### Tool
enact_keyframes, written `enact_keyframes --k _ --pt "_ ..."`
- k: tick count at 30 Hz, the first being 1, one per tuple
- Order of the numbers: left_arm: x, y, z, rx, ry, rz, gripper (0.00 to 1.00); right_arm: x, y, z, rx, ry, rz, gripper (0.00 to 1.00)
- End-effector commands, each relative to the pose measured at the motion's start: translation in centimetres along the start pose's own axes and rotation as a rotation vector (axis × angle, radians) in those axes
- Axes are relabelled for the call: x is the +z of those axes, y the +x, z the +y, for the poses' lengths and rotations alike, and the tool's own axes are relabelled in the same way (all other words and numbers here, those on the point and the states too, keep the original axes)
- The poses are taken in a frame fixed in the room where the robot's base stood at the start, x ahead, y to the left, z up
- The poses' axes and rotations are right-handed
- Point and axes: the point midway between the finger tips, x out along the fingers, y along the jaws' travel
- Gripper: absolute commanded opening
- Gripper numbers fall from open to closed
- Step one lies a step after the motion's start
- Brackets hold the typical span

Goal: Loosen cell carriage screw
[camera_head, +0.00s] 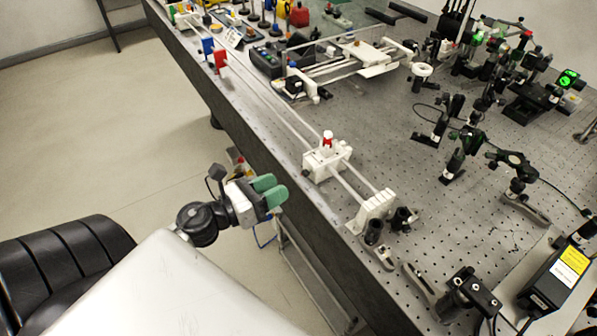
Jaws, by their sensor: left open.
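The white cell carriage (322,163) sits on two long parallel rails (275,117) near the table's left edge. A red-and-white piece (327,139) stands on top of it. A small dark knob, which may be the carriage screw (306,173), shows low on the carriage's left side. My left gripper (275,191) has green fingertips and is open and empty. It is beside the table edge, to the left of the carriage and apart from it. My right gripper is not in view.
The perforated optical table (400,215) has a straight left edge beside my gripper. A white rail end block (372,211) stands below the carriage, with dark posts next to it. Optic mounts (462,150) crowd the right side. A black chair (62,262) stands at lower left.

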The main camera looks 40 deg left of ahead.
Motion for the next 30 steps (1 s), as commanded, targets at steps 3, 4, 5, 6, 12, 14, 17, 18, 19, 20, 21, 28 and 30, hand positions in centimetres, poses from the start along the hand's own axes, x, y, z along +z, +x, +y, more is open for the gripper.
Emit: enact_keyframes --k 3,4,5,6,12,14,17,18,19,20,21,28,30 --pt "0.5 2.4 -0.1 -0.001 0.000 -0.003 0.43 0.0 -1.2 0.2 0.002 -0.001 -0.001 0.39" --pt "0.4 2.9 -0.1 -0.001 -0.001 -0.002 0.43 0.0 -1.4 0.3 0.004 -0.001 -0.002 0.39" --pt "0.4 3.4 0.0 0.000 0.000 -0.002 0.43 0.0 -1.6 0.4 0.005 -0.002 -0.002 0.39" --pt "0.4 4.0 -0.1 0.000 0.000 -0.002 0.43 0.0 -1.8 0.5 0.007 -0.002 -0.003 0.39" --pt "0.1 6.1 0.0 0.001 -0.003 -0.001 0.43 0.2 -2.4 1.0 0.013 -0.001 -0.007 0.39" --pt "0.1 6.4 0.0 0.002 -0.002 0.000 0.43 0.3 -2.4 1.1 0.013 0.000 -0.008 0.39" --pt "0.0 6.7 0.0 0.002 -0.002 0.000 0.43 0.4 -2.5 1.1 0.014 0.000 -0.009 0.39" --pt "0.0 6.7 0.0 0.002 -0.003 0.000 0.43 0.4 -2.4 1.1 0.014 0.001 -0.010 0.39" --pt "0.0 6.7 0.0 0.002 -0.003 0.000 0.43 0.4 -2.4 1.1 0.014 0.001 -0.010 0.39" --pt "0.0 6.7 0.0 0.002 -0.003 0.000 0.43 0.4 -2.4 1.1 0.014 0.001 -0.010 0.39" --pt "0.0 6.7 0.0 0.002 -0.003 0.000 0.43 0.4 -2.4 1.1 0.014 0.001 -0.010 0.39" --pt "0.0 6.6 0.0 0.001 -0.003 0.000 0.18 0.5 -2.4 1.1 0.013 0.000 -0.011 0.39" --pt "0.0 6.6 0.0 0.001 -0.004 0.000 0.08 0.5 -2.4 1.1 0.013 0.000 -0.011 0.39"
